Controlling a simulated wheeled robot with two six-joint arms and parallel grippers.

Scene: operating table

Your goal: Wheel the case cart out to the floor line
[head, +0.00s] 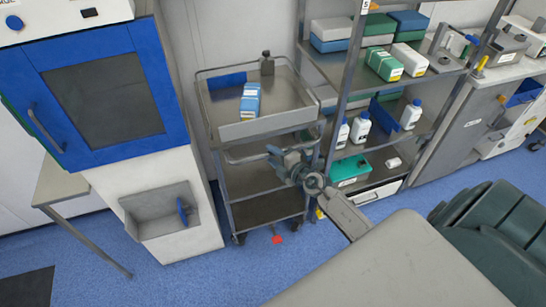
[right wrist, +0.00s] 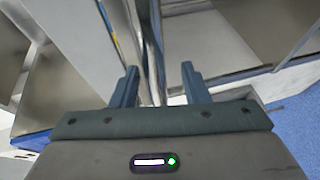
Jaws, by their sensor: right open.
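The case cart (head: 262,131) is a steel trolley with a railed top tray and lower shelves, standing between the blue-doored cabinet and the shelving rack. Its push handle (head: 243,158) runs along its near side. My right gripper (head: 273,156) is at the right part of that handle. In the right wrist view my right gripper (right wrist: 158,84) is open, with a shiny metal bar (right wrist: 158,55) between or just beyond its fingers; contact cannot be told. A blue-and-white box (head: 250,100) and a small dark-topped item (head: 267,63) are on the cart's tray. My left gripper is out of view. No floor line is clearly visible.
The cabinet (head: 105,95) with a grey basin stands close at left. The shelving rack (head: 340,75), holding boxes and bottles, is close at right. A red spot (head: 277,239) is by the cart's base. Blue floor (head: 190,282) is open in front.

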